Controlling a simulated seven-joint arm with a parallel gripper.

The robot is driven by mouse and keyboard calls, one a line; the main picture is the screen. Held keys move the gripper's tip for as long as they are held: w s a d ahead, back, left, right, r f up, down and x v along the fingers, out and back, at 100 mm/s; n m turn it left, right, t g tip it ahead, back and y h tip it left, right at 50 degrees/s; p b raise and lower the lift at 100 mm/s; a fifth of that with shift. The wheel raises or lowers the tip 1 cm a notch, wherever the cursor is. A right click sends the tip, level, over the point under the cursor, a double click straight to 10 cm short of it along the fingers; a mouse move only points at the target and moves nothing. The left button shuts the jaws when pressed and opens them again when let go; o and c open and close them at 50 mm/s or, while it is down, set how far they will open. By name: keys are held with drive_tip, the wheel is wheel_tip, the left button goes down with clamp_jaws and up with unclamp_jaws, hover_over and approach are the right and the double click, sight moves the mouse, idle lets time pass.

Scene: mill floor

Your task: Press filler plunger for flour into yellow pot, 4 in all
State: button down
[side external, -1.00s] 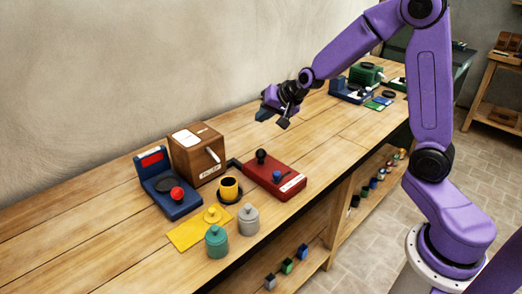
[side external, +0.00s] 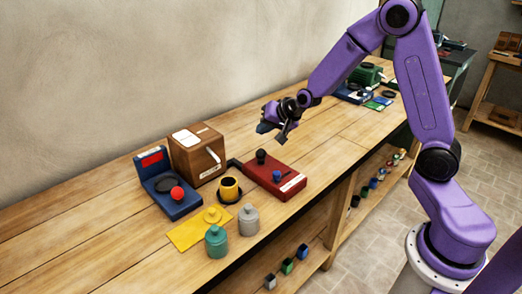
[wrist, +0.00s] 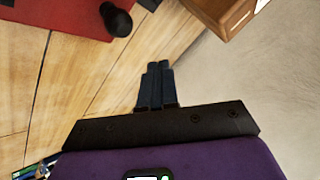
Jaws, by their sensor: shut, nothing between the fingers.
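The red filler base (side external: 274,180) lies on the bench and carries a black knobbed plunger (side external: 261,156) and a blue knob (side external: 276,176). The yellow pot (side external: 229,187) stands on a dark saucer (side external: 238,200) to the left of the filler. I cannot see how full the pot is. My gripper (side external: 281,139) is shut and empty, above the bench and just beyond the plunger, not touching it. In the wrist view my shut fingers (wrist: 157,72) show, with the black plunger (wrist: 117,20) and red base (wrist: 75,14) at the upper left.
A wooden mill (side external: 205,171) with a crank and a blue scale (side external: 181,209) with a red ball stand at the left. A yellow mat (side external: 187,235) with a yellow lid, a teal jar (side external: 216,243) and a grey jar (side external: 249,220) sit at the front.

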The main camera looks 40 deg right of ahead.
sight(264, 151)
drive_tip(key=shift+f, duration=1.95)
drive_tip(key=shift+f, duration=0.15)
idle(0.5)
drive_tip(key=shift+f, duration=0.3)
drive_tip(key=shift+s+f, duration=0.1)
drive_tip(key=shift+f, duration=0.85)
idle(1.3)
drive_tip(key=shift+r, duration=1.35)
drive_tip(key=shift+r, duration=0.1)
drive_tip(key=shift+r, duration=2.4)
